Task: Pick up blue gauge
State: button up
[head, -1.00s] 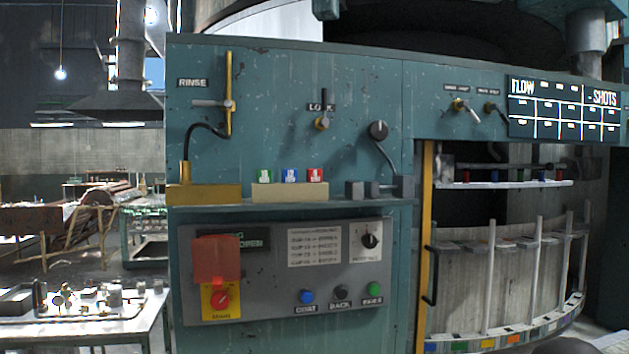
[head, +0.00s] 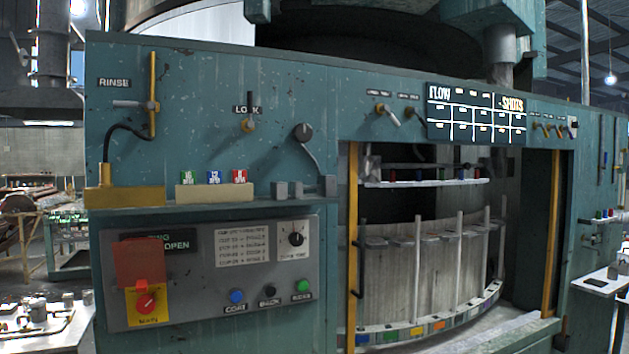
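A small blue gauge block (head: 214,177) with white markings stands in a tan holder (head: 214,192) on the ledge of the teal machine. It sits between a green block (head: 186,177) and a red block (head: 239,176). Its lower part is hidden in or behind the holder; I cannot tell which. My gripper is not in view.
A brass block (head: 125,198) with a black hose stands left of the holder, and grey blocks (head: 308,188) to its right. Below is a control panel (head: 206,270) with a red cover (head: 138,262). An open bay (head: 445,240) with rods lies right.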

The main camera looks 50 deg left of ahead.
aim_at(214, 177)
jog(key=z, duration=0.8)
jog(key=k, duration=1.4)
jog(key=u, duration=1.5)
